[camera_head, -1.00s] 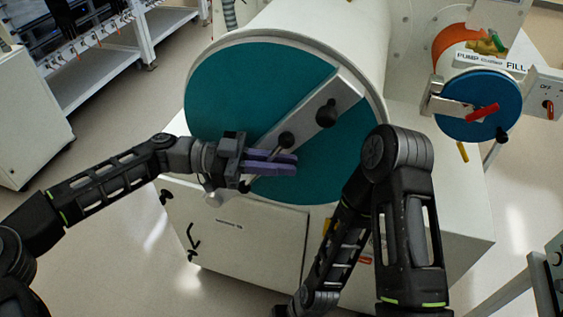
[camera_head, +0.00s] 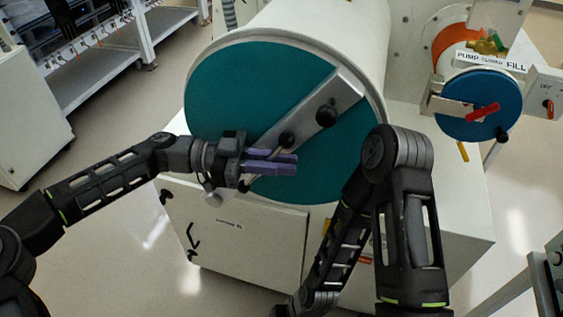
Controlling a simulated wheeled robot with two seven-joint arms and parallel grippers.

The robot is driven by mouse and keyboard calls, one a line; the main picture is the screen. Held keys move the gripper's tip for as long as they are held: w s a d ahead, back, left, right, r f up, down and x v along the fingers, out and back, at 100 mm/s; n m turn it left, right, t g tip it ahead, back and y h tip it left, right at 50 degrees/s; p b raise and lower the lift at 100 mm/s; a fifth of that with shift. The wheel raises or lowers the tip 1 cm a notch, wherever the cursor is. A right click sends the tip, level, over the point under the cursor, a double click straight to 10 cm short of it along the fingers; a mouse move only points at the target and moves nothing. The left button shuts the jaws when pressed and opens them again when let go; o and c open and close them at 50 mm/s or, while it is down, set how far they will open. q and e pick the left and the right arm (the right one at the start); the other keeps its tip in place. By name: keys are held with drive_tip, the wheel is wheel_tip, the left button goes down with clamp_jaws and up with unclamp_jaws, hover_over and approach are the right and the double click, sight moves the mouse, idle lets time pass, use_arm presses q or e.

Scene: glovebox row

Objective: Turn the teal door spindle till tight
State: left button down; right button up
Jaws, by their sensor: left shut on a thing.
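The round teal door (camera_head: 225,95) closes the front end of a white cylinder, with a grey metal bar (camera_head: 345,92) running diagonally across it. The spindle's black ball-ended handle (camera_head: 286,140) stands in front of the bar's lower left part; a second black knob (camera_head: 244,186) shows below my fingers. My left gripper (camera_head: 272,162) comes in from the left, its purple fingers shut on the spindle handle between these knobs. The fingers hide the middle of the handle. My right arm stands in front of the door's lower right, and its gripper is not in view.
A dark knob (camera_head: 326,113) sits higher on the bar. A smaller blue door (camera_head: 480,104) with a red handle (camera_head: 483,112) is at the right, under a pump label. A white cabinet (camera_head: 250,235) stands below the teal door. Open floor lies to the left.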

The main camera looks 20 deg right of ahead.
use_arm(q)
drive_tip(key=shift+f+m+t+y+b, duration=0.15)
drive_tip(key=shift+f+t+y+b, duration=0.3)
drive_tip(key=shift+y+b, duration=0.55)
drive_tip(key=shift+f+m+t+y+b, duration=0.25)
drive_tip(key=shift+t+y+b, duration=0.35)
drive_tip(key=shift+y+b, duration=0.4)
drive_tip(key=shift+f+m+t+y+b, duration=0.1)
drive_tip(key=shift+f+t+y+b, duration=0.4)
drive_tip(key=shift+y+b, duration=0.5)
drive_tip(key=c, duration=1.7)
unclamp_jaws()
drive_tip(key=shift+c, duration=0.2)
